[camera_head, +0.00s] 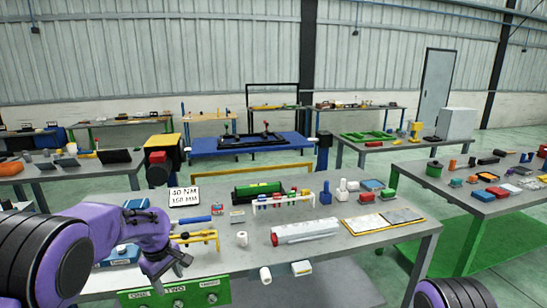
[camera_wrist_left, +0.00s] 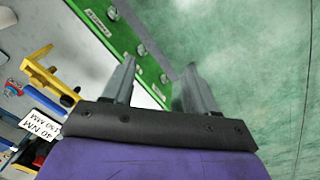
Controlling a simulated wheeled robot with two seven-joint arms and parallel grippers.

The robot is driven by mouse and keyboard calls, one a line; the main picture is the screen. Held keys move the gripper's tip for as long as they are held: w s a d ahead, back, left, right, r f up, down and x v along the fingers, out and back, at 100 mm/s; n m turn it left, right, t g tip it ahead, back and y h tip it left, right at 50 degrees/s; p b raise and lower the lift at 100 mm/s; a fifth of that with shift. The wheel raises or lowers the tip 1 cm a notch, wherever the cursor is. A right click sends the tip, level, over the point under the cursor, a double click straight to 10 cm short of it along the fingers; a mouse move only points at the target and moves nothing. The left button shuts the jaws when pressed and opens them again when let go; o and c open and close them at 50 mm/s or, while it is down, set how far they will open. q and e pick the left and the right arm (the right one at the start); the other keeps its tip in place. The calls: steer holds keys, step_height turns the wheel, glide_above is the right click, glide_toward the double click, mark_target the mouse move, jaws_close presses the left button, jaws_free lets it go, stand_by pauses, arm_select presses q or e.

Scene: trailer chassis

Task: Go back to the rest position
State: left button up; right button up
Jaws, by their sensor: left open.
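My left gripper (camera_head: 179,266) hangs in front of the near edge of the grey workbench (camera_head: 330,245), at its left end. In the left wrist view its two fingers (camera_wrist_left: 155,80) are apart with nothing between them. Below them is the green panel (camera_wrist_left: 125,35) on the bench front and the green floor. In the head view the gripper is beside the yellow stand (camera_head: 195,238), apart from it. My right arm shows only as a dark and purple part at the lower right edge; its gripper is out of the picture.
The bench holds a sign reading 40 NM (camera_head: 184,195), a blue cylinder (camera_head: 194,219), a rack with red and white parts (camera_head: 283,201), a long white box (camera_head: 305,231) and a two-panel board (camera_head: 383,222). Another table (camera_head: 480,205) with tools stands right. Green floor lies between them.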

arm_select(q)
steer(key=s+a+f+m+t+y+b, duration=0.1)
steer(key=s+a+f+m+t+b, duration=0.3)
steer(key=f, duration=0.7)
steer(key=s+d+f+t+y+b, duration=0.1)
steer(key=s+f+y, duration=0.1)
steer(key=s+f, duration=0.7)
steer(key=s+f+g+b, duration=0.1)
steer(key=s+f+b, duration=0.1)
steer(key=s+f, duration=0.3)
steer(key=s+d+f+g+b, duration=0.1)
steer(key=s+f, duration=0.4)
steer(key=s, duration=0.7)
steer(key=s+f+m+g+b, duration=0.1)
steer(key=s+f+b, duration=0.2)
steer(key=s, duration=0.6)
step_height(320, 180, down, 2)
steer(key=shift+s+d+f, duration=0.15)
steer(key=shift+s+f, duration=0.05)
arm_select(e)
step_height(320, 180, down, 11)
steer(key=shift+w+f, duration=0.15)
steer(key=shift+w, duration=0.05)
